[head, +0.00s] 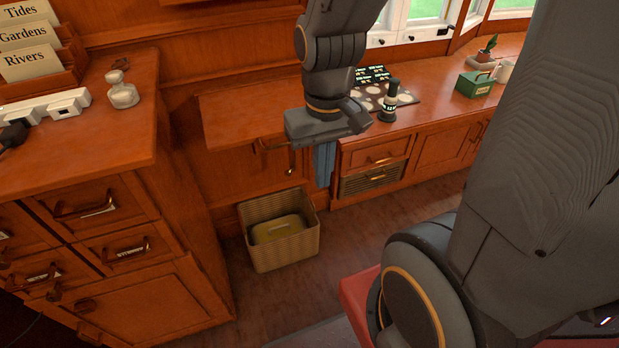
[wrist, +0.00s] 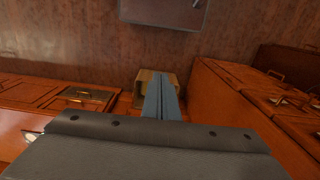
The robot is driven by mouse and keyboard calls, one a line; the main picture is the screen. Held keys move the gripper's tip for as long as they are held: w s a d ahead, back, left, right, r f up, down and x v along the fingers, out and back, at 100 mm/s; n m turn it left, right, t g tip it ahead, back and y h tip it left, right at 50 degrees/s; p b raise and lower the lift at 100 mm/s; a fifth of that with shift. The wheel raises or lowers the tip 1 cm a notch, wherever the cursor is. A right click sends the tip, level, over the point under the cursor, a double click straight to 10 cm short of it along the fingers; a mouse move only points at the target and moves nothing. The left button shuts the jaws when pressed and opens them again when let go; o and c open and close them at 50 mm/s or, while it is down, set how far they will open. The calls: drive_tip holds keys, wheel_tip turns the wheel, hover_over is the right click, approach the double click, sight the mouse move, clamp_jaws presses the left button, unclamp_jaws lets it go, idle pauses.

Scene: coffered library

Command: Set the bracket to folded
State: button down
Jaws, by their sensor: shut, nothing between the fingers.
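A wooden wall shelf leaf (head: 235,118) sticks out level between the left cabinet and the right counter. I cannot make out the bracket in the wrist view.
A woven bin (head: 257,252) with a yellowish thing inside stands on the floor below. A tall cabinet (head: 130,240) closes off the left. Open floor lies right of the bin.

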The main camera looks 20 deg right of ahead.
drive_tip(key=w+f+t+b, duration=0.1)
drive_tip(key=w+f+b, duration=0.4)
drive_tip(key=f+b, duration=0.6)
drive_tip(key=w+f+b, duration=0.4)
drive_tip(key=f+b, duration=0.6)
drive_tip(key=f, duration=0.1)
drive_tip(key=m+t+h+b, duration=0.9)
drive_tip(key=t+h+b, duration=0.35)
drive_tip(key=b, duration=0.55)
approach(287, 176)
drive_tip(key=shift+g+h, duration=0.35)
drive_tip(key=shift+g, duration=0.3)
drive_tip(key=b+x, duration=0.3)
drive_tip(key=x, duration=0.2)
drive_tip(key=shift+w+r+b, duration=0.15)
drive_tip(key=shift+w+b, duration=0.1)
drive_tip(key=shift+b, duration=0.15)
drive_tip(key=shift+w+d+r, duration=0.1)
drive_tip(key=shift+w+d, duration=0.25)
drive_tip(key=shift+w, duration=0.05)
